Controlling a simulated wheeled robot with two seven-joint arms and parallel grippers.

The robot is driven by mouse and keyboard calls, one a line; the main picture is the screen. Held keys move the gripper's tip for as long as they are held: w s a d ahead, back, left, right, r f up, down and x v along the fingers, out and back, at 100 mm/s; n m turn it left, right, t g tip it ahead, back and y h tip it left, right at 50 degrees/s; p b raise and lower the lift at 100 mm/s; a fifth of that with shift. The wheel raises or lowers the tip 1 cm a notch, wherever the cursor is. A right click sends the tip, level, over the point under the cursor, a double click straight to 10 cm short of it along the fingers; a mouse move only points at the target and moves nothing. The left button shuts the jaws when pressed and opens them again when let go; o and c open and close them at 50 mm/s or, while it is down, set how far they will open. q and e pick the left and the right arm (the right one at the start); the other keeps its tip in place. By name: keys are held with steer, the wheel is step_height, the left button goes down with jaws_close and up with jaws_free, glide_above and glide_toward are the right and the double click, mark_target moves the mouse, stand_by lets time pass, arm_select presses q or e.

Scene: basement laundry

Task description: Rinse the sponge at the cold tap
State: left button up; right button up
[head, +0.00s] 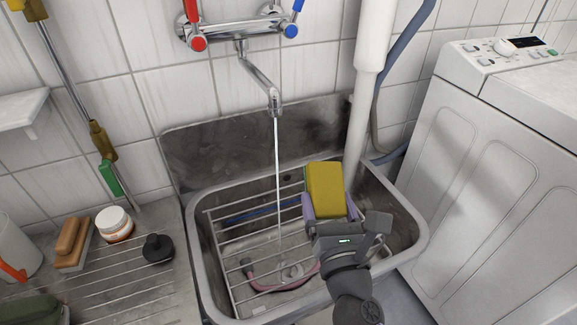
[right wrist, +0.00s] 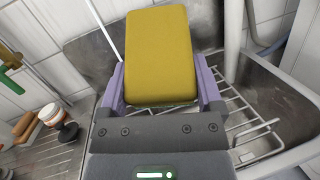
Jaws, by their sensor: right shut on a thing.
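The yellow sponge (head: 325,188) is held in my right gripper (head: 325,208), which is shut on it above the right part of the sink. The right wrist view shows the sponge (right wrist: 160,55) between the purple fingers (right wrist: 162,88). A thin stream of water (head: 278,170) falls from the spout (head: 275,102) into the sink (head: 207,270). The sponge is to the right of the stream and apart from it in the head view. The blue-marked tap handle (head: 292,25) and the red-marked handle (head: 196,30) are on the wall mixer. My left gripper is not in view.
A wire rack (head: 240,290) spans part of the sink, with a pink hose beneath it. A white pipe (head: 366,90) stands behind the sponge. A washing machine (head: 480,190) is at the right. A brush (head: 72,240), jar (head: 115,222) and black stopper (head: 157,248) sit on the left drainboard.

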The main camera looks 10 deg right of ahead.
arm_select(q)
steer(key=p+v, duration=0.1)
steer(key=p, duration=0.1)
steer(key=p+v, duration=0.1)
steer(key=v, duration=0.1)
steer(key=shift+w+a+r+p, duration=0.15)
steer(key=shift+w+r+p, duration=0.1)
steer(key=shift+p, duration=0.15)
arm_select(e)
steer(key=s+d+r, duration=0.3)
steer(key=s+r, duration=0.1)
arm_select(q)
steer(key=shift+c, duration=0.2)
